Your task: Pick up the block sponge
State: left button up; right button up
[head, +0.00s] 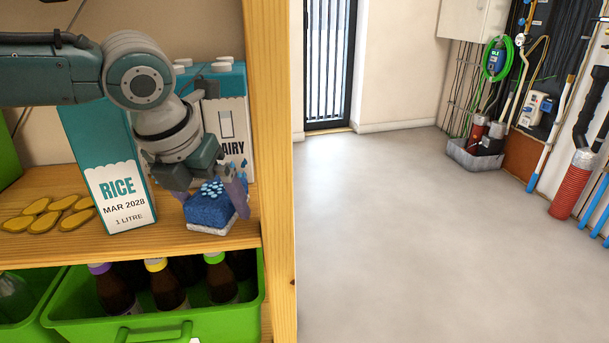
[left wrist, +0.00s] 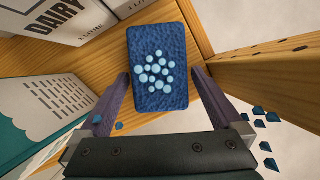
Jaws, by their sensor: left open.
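The block sponge (head: 210,206) is blue with a white underside and light blue dots on top. It sits on the wooden shelf near the shelf's right end. In the left wrist view the sponge (left wrist: 158,66) lies ahead of and partly between my fingers. My left gripper (head: 212,197) is open, with its purple fingers on either side of the sponge. In the left wrist view my left gripper (left wrist: 163,98) shows a small gap beside the sponge at each finger. My right gripper is not in view.
A teal and white rice carton (head: 119,197) stands left of the sponge, and a dairy carton (head: 232,129) stands behind it. Yellow flat pieces (head: 49,212) lie at the left. A wooden post (head: 271,150) bounds the right. A green crate (head: 60,317) with bottles is below.

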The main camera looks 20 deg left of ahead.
aim_at(211, 197)
pick_arm(q)
jog(key=c, duration=1.3)
jog(key=shift+s+d+r+p, duration=0.1)
jog(key=shift+s+r+p, duration=0.1)
jog(key=shift+r+p, duration=0.3)
jog(key=shift+c, duration=0.2)
notch_tip(211, 197, up, 6)
jog(key=shift+r+p, duration=0.2)
jog(key=shift+p, duration=0.7)
jog(key=s+d+p, duration=0.1)
jog(key=s+d, duration=0.4)
jog(key=s, duration=0.3)
jog(key=s+d+p, duration=0.1)
jog(key=s+d, duration=0.4)
jog(key=s, duration=0.3)
jog(key=shift+s+f, duration=0.15)
jog(key=shift+s, duration=0.2)
jog(key=shift+d, duration=0.1)
jog(key=o, duration=0.9)
jog(key=c, duration=0.6)
